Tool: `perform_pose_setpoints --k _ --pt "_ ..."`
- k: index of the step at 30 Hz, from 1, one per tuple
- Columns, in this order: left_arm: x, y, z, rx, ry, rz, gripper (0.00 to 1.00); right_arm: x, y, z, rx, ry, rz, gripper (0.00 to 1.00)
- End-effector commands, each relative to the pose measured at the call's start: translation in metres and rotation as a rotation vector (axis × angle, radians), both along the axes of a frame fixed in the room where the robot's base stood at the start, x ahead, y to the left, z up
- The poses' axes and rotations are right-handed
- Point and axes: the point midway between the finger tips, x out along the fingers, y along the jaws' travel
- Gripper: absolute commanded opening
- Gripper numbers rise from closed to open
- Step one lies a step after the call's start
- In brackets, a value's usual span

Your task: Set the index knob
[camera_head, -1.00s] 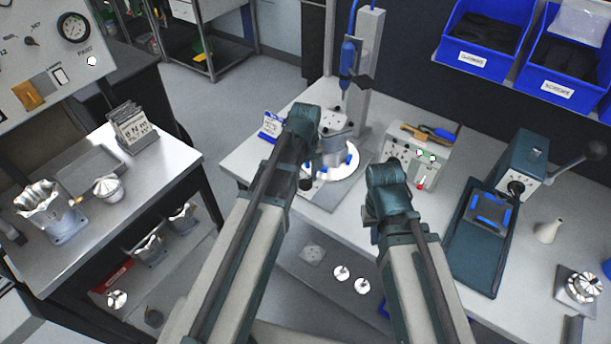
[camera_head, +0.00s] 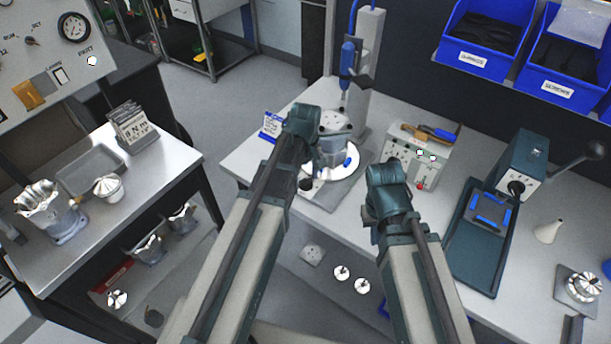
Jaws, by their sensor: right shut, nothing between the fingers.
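A round white plate (camera_head: 343,174) with a blue piece (camera_head: 348,161) sits on a grey base on the bench. A grey metal housing (camera_head: 336,124) stands at it. A small dark knob (camera_head: 305,184) shows at the plate's left edge; I cannot tell for sure that it is the index knob. My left gripper (camera_head: 318,158) is at the plate's left side, above the dark knob; its fingers are mostly hidden by its wrist, and contact cannot be seen. My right gripper (camera_head: 374,234) is shut and empty, largely hidden by its wrist, right of the plate.
A blue screwdriver (camera_head: 347,65) hangs on a post behind the plate. A control box (camera_head: 416,160) with lights stands right of it, then a green press (camera_head: 485,215). A side table (camera_head: 150,170) holds metal parts. Blue bins (camera_head: 487,35) hang behind.

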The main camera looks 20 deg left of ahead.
Motion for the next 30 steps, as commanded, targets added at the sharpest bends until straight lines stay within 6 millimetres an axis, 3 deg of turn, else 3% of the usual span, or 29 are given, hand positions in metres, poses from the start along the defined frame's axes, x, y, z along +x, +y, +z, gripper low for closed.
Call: perform_pose_setpoints --k 19,30 --pt "0.0055 -0.0014 0.0004 -0.004 -0.011 -0.022 0.85 0.0 0.0 0.0003 0.0 0.0 0.0 0.0" --pt "0.0053 -0.0012 0.0003 -0.003 -0.011 -0.387 0.85 0.0 0.0 0.0003 0.0 0.0 0.0 0.0"
